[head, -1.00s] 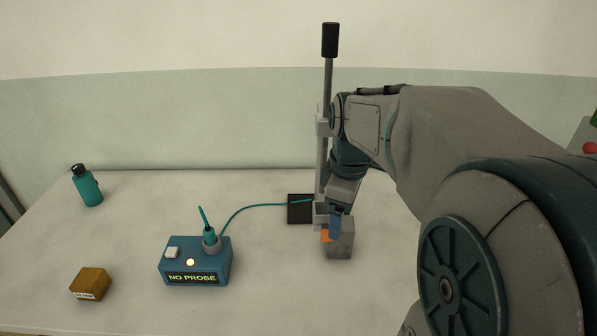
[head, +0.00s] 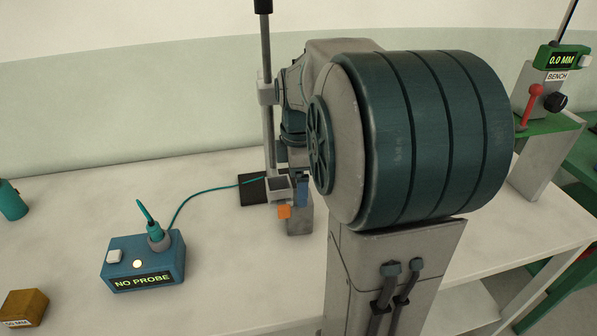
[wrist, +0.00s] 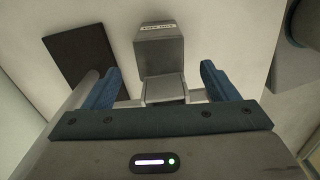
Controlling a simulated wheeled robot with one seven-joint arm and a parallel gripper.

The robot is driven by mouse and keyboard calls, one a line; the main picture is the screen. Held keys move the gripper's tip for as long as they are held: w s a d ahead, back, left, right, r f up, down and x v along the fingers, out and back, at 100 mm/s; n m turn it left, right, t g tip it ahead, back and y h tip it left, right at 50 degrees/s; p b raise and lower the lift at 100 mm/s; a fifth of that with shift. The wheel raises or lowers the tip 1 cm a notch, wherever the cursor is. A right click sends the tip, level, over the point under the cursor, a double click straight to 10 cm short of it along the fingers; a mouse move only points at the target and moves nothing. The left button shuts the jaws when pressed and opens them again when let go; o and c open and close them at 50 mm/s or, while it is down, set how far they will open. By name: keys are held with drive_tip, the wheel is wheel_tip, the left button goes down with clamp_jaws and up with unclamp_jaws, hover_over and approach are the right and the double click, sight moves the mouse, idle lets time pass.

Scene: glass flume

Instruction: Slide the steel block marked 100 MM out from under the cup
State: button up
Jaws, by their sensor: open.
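The grey steel block (head: 300,218) stands on the table at the foot of the post; its top end and a small label, too small to read surely, show in the wrist view (wrist: 160,52). The light grey square cup (head: 278,188) is on the post's bracket, beside the block's top in the head view. In the wrist view the cup (wrist: 165,90) lies nearer me and overlaps the block's lower part. My gripper (wrist: 160,70) is open, with blue fingers on either side of the block and cup, apart from both. In the head view one finger (head: 303,191) shows; my arm hides the rest.
A teal cable runs to the blue NO PROBE box (head: 143,262). A brass block (head: 22,308) and teal bottle (head: 12,200) stand left. A green gauge (head: 562,57) stands right.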

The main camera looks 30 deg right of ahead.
sight(299, 212)
drive_tip(key=shift+f, duration=2.6)
clamp_jaws()
drive_tip(key=shift+d, duration=0.15)
